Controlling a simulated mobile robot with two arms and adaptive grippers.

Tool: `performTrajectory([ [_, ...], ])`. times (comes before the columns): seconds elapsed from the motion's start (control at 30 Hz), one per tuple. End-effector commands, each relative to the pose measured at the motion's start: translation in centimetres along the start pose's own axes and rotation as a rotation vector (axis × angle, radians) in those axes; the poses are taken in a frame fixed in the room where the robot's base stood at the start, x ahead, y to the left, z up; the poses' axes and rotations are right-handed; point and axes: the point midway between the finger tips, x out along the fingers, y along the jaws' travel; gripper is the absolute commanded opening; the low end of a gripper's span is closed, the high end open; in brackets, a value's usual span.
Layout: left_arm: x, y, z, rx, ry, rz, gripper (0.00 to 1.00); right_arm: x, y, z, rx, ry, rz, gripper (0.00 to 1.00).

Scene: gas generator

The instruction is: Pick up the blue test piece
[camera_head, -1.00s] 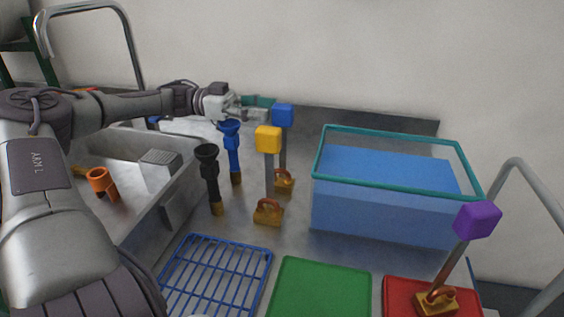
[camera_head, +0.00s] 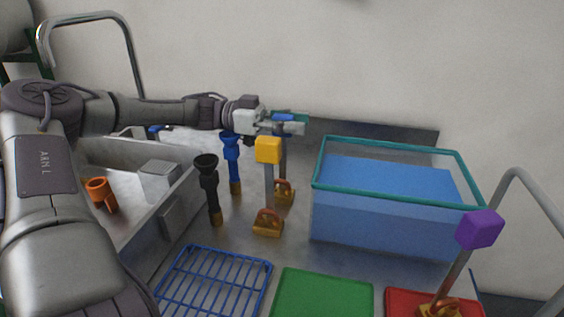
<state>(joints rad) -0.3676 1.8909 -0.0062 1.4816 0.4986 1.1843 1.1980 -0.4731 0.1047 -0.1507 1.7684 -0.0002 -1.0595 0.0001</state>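The blue test piece is a blue block (camera_head: 284,117) on a grey post above a brass padlock-shaped base (camera_head: 284,197). It stands upright on the grey tabletop, behind the yellow-topped piece. My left gripper (camera_head: 288,122) reaches in from the left at the height of the blue block. Its fingers lie around the block, one behind and one in front. The front finger hides most of the block's front face. The fingers look apart as before, and I cannot tell if they touch the block. My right gripper is not in view.
A yellow-topped piece (camera_head: 268,150) stands just in front, with blue (camera_head: 231,145) and black (camera_head: 208,175) funnel-topped posts to its left. A blue teal-rimmed bin (camera_head: 385,225) is at right. A purple-topped piece (camera_head: 479,229) stands on a red mat. A green mat (camera_head: 322,294) is bare.

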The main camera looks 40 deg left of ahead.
Motion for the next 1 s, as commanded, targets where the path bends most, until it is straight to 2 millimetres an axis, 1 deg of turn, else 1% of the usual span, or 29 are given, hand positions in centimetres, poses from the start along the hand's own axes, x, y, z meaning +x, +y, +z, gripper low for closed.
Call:
performTrajectory([
  [0.03, 0.0, 0.0, 0.0, 0.000, 0.000, 0.000, 0.27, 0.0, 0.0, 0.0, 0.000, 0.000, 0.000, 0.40],
  [0.2, 0.0, 0.0, 0.0, 0.000, 0.000, 0.000, 0.00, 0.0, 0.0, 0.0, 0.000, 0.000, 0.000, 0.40],
  [0.63, 0.0, 0.0, -0.1, 0.001, 0.001, 0.000, 0.00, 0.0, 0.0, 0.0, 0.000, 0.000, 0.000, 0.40],
  [0.7, 0.0, 0.0, -0.3, 0.002, 0.002, 0.000, 0.00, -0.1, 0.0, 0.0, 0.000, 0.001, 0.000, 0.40],
  [0.77, 0.0, 0.0, -0.9, 0.003, 0.002, 0.000, 0.00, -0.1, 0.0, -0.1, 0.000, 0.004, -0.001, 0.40],
  [0.87, 0.0, 0.0, -2.6, 0.005, 0.003, 0.000, 0.00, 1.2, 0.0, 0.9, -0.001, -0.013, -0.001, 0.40],
  [1.0, 0.0, 0.0, -5.6, 0.006, 0.002, 0.001, 0.00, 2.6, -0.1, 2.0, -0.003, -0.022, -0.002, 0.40],
])
